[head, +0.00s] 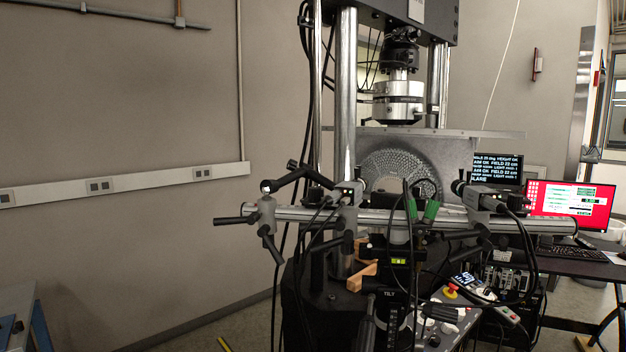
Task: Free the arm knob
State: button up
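A black jointed arm (300,177) sits at the left part of a horizontal metal rail (385,219). A small dark knob-like end (292,165) stands out at its bend; I cannot tell for sure that it is the arm knob. A metal clamp (267,214) holds the rail's left end, with black levers (235,220) to its left and below. I cannot tell whether any knob or lever is tight or loose. My gripper is not in view.
Two cameras (347,193) (478,196) with hanging cables ride on the rail. A test frame with a round lattice specimen (400,170) stands behind. A control box (450,312) and a desk with a red-screened monitor (558,203) are at right. The left floor is mostly clear.

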aim_at(292, 164)
jog(key=i+j, duration=0.15)
jog(key=j, duration=0.35)
jog(key=i+j+z, duration=0.1)
jog(key=j, duration=0.4)
jog(key=i+j+z, duration=0.1)
jog(key=j, duration=0.4)
jog(key=i+j, duration=0.15)
jog(key=j, duration=0.35)
jog(key=i+j+z, duration=0.1)
jog(key=j, duration=0.4)
